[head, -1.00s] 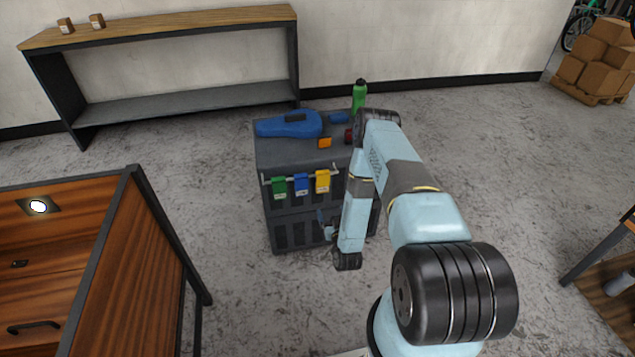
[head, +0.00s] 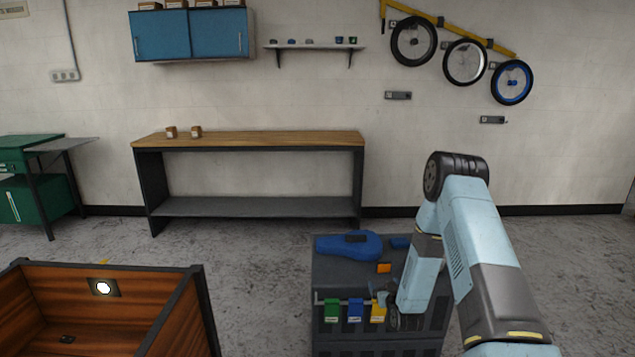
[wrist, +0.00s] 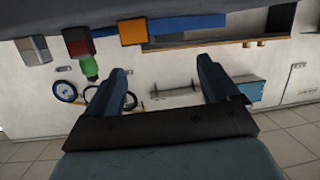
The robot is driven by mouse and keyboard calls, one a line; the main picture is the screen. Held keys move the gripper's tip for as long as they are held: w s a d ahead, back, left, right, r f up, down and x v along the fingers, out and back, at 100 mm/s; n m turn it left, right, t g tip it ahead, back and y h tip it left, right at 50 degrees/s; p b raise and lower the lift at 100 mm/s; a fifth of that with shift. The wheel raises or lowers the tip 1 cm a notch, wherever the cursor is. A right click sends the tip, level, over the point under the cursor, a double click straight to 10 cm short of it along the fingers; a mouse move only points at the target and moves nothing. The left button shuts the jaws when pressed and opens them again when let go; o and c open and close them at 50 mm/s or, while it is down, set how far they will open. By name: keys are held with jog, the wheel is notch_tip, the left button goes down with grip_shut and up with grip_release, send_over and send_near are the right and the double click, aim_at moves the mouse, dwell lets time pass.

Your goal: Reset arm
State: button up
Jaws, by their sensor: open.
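My gripper (head: 380,296) hangs at the front of a dark grey cart (head: 335,275), close to the yellow tag (head: 378,313) on its front rail; I cannot tell whether they touch. In the wrist view my gripper (wrist: 163,82) has its two dark blue fingers wide apart, with nothing between them. My pale blue arm (head: 480,235) is bent, its dark elbow raised in front of the wall. The arm hides the right part of the cart.
A blue case (head: 348,246) and an orange box (head: 384,268) lie on the cart. Green (head: 332,311) and blue (head: 356,311) tags hang beside the yellow one. A wooden crate (head: 190,310) stands at left. A long bench (head: 250,140) stands by the wall. Floor between is clear.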

notch_tip(320, 180, up, 10)
jog(key=w+g, duration=0.1)
jog(key=w, duration=0.1)
jog(key=s+r+g, duration=0.1)
jog(key=s+r, duration=0.3)
jog(key=r, duration=0.4)
jog(key=s+r+g+h, duration=0.1)
jog(key=s+r+g, duration=0.15)
jog(key=r, duration=0.55)
jog(key=s+r, duration=0.4)
jog(key=r, duration=0.4)
jog(key=s+r+m+g, duration=0.1)
jog(key=s+r, duration=0.4)
jog(key=s, duration=0.4)
jog(key=s+r+g, duration=0.2)
jog(key=s+r, duration=0.3)
jog(key=s, duration=0.3)
jog(key=s+r+m+g, duration=0.1)
jog(key=s+r+g, duration=0.1)
jog(key=s, duration=1.8)
jog(key=shift+s+a+r+h, duration=0.15)
jog(key=shift+s+r+h, duration=0.15)
jog(key=shift+r, duration=0.3)
